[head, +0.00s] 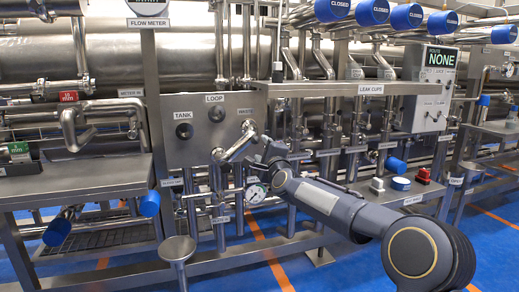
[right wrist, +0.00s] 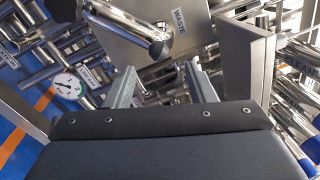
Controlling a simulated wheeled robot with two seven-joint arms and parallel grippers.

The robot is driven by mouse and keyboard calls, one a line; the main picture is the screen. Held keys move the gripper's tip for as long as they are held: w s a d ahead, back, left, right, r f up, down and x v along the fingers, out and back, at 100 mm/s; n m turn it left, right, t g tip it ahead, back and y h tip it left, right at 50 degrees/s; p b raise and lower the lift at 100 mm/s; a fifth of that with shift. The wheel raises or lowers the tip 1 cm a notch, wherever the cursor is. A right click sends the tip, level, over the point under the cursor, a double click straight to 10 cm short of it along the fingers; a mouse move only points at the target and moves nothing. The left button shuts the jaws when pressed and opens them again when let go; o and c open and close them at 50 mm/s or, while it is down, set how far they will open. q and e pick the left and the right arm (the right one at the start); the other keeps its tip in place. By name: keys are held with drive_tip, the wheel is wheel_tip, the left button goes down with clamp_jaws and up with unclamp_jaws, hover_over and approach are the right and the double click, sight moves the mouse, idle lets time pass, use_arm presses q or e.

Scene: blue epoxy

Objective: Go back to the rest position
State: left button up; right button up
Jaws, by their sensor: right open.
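My right arm reaches from the lower right of the head view toward the steel port panel (head: 185,150). My right gripper (head: 262,155) is at the panel's lower right, beside a bent steel pipe (head: 236,143) below the WASTE label. The arm partly hides the gripper there. In the right wrist view the two fingers of my right gripper (right wrist: 163,82) stand apart with nothing held between them. The bent pipe's rounded end (right wrist: 155,45) is just beyond the fingers, slightly left; I cannot tell if they touch. My left gripper is not in view.
A dial gauge (head: 256,193) is just below the right gripper. A steel bench (head: 400,192) with small caps is behind the forearm. Another bench (head: 75,182) stands left. Blue floor shows at the lower right.

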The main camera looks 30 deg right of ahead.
drive_tip(key=shift+s+a, duration=0.1)
drive_tip(key=shift+s, duration=0.2)
drive_tip(key=s+a+f+n+g+y, duration=0.2)
drive_tip(key=s+a+f+n+y, duration=0.1)
drive_tip(key=s+a+n, duration=0.35)
drive_tip(key=s+a+f+n+g+y, duration=0.2)
drive_tip(key=s+a+f+n+y, duration=0.1)
drive_tip(key=s+a+n, duration=0.3)
drive_tip(key=s+a+f+n+g+y, duration=0.1)
drive_tip(key=s+a+f+n+g, duration=0.2)
drive_tip(key=s+f, duration=0.55)
drive_tip(key=s+a+f+n+g+y, duration=0.1)
drive_tip(key=s+a+f+n+g, duration=0.3)
drive_tip(key=s, duration=0.7)
drive_tip(key=s+a+f+n+g+y, duration=0.1)
drive_tip(key=s+a+f+n+g, duration=0.15)
drive_tip(key=s+f, duration=0.55)
wheel_tip(320, 180, up, 38)
drive_tip(key=s+p, duration=0.1)
drive_tip(key=p, duration=3.7)
drive_tip(key=shift+s+a+r+n, duration=0.15)
drive_tip(key=shift+a+n, duration=0.15)
drive_tip(key=shift+a, duration=0.15)
